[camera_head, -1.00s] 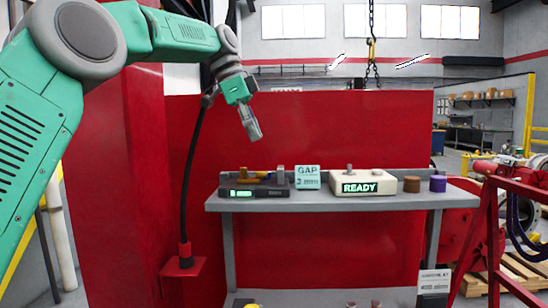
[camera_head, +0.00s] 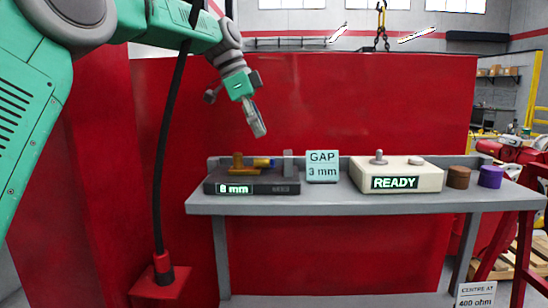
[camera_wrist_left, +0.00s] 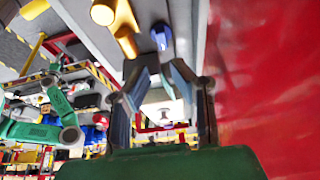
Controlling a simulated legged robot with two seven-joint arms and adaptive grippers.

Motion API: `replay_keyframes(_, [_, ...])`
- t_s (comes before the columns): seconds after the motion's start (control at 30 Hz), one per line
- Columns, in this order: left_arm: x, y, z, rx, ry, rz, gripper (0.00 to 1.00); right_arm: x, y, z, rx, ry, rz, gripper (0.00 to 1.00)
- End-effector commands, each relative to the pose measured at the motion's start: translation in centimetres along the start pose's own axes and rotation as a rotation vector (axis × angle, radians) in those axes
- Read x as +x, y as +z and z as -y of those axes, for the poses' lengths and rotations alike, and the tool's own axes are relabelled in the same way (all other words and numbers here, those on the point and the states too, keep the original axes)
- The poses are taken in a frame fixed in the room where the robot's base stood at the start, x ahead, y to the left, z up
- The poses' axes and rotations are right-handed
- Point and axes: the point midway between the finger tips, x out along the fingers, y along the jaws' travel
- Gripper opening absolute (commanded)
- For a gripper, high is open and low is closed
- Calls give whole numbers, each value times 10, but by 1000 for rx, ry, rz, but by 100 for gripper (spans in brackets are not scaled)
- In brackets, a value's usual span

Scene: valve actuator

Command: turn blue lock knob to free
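The dark gauge device (camera_head: 252,187) sits at the left of the grey shelf, with a lit millimetre readout whose digit is hard to read. On it is a brass fitting (camera_head: 238,164) with a small blue knob (camera_head: 272,162) at its right end. The wrist view also shows the blue knob (camera_wrist_left: 160,38), beyond the fingertips. My left gripper (camera_head: 259,131) hangs above the device, pointing down and slightly right, apart from the knob. In the wrist view its two fingers (camera_wrist_left: 158,75) are spread with nothing between them. My right gripper is not in view.
A card (camera_head: 322,167) reads GAP 3 mm. Right of it are a cream box (camera_head: 395,176) showing READY, a brown cylinder (camera_head: 458,177) and a purple one (camera_head: 490,177). A grey upright block (camera_head: 288,163) stands beside the knob. A red panel (camera_head: 360,100) rises behind the shelf (camera_head: 330,206).

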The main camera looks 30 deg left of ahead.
Motion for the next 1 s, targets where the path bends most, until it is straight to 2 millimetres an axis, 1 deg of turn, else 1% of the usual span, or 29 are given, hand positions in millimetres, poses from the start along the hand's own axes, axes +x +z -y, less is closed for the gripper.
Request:
replay_keyframes(0.03, [13, 3, 1, -3, 4, 0, 20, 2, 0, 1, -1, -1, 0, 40])
replay_keyframes(0.2, [44, -3, -3, 0, 0, 4, 20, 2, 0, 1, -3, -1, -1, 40])
replay_keyframes(0.3, [57, -9, -6, 1, -3, 7, 20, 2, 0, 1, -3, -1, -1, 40])
replay_keyframes(0.4, [66, -16, -10, 3, -6, 11, 20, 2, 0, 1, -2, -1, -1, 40])
replay_keyframes(0.57, [73, -24, -12, 7, -7, 9, 20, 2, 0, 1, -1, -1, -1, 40])
replay_keyframes(0.77, [75, -24, -9, 7, -6, 9, 20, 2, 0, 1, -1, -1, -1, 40])
replay_keyframes(0.8, [75, -23, -8, 7, -6, 9, 14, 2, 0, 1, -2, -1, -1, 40])
replay_keyframes(0.83, [75, -23, -8, 7, -5, 8, 3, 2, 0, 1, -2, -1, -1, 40])
replay_keyframes(0.87, [75, -22, -8, 7, -4, 8, 0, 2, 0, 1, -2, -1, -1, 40])
replay_keyframes(1.0, [75, -19, -9, 6, 1, 8, 0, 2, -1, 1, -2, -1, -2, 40])
